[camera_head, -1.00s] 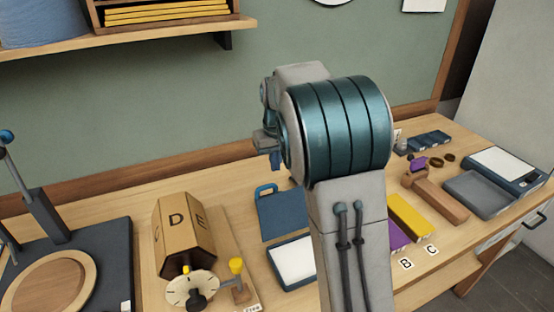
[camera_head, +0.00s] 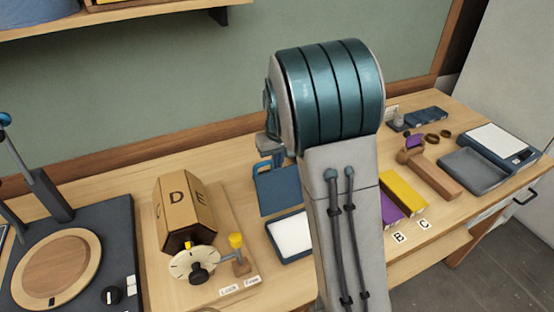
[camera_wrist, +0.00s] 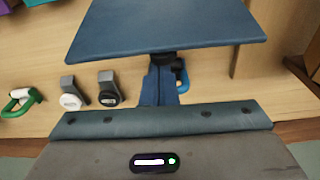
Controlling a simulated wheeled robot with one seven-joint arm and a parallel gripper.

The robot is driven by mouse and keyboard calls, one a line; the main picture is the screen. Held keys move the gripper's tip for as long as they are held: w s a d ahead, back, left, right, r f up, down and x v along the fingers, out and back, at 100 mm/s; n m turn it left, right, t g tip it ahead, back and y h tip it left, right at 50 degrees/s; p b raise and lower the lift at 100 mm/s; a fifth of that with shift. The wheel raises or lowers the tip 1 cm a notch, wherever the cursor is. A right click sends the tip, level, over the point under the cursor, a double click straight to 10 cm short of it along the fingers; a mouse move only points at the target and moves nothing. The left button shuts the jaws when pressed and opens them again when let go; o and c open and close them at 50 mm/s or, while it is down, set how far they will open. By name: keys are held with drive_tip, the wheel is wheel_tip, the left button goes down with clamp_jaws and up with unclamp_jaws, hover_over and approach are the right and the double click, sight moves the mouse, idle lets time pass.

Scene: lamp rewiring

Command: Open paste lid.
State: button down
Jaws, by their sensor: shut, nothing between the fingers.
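The blue paste lid (camera_head: 278,190) stands raised behind a blue box with a white face (camera_head: 292,235), which looks open. A small loop handle (camera_head: 262,166) sits on the lid's upper left edge. My gripper (camera_head: 277,160) is close to the lid's top edge, partly hidden behind my arm. In the wrist view, a broad blue panel (camera_wrist: 165,30), apparently the lid, lies just beyond my gripper's fingers (camera_wrist: 163,62). The fingers are shut and empty. A blue loop (camera_wrist: 184,78) shows beside them; I cannot tell whether they touch it.
A wooden lettered drum (camera_head: 185,210) with a dial stands left. A dark base with a round wooden disc (camera_head: 55,268) is farther left. Yellow (camera_head: 404,192) and purple blocks, a wooden piece (camera_head: 430,175) and a grey tray (camera_head: 475,170) lie right. The wall is close behind.

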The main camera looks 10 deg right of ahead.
sight(285, 185)
drive_tip(key=shift+s+b, duration=0.1)
drive_tip(key=shift+b, duration=0.25)
drive_tip(key=shift+s+d+r+t+b, duration=0.15)
drive_tip(key=shift+s+r+t+b, duration=0.2)
drive_tip(key=shift+s+b, duration=0.3)
drive_tip(key=shift+s+d+r+t+b, duration=0.1)
drive_tip(key=shift+s+r+t+b, duration=0.2)
drive_tip(key=shift+s+b, duration=0.35)
drive_tip(key=v, duration=1.3)
drive_tip(key=s+f+m, duration=0.1)
drive_tip(key=s+f, duration=0.4)
drive_tip(key=s, duration=0.5)
drive_tip(key=s+f, duration=0.5)
drive_tip(key=s, duration=0.5)
drive_tip(key=shift+s+m, duration=0.35)
drive_tip(key=shift+m, duration=0.05)
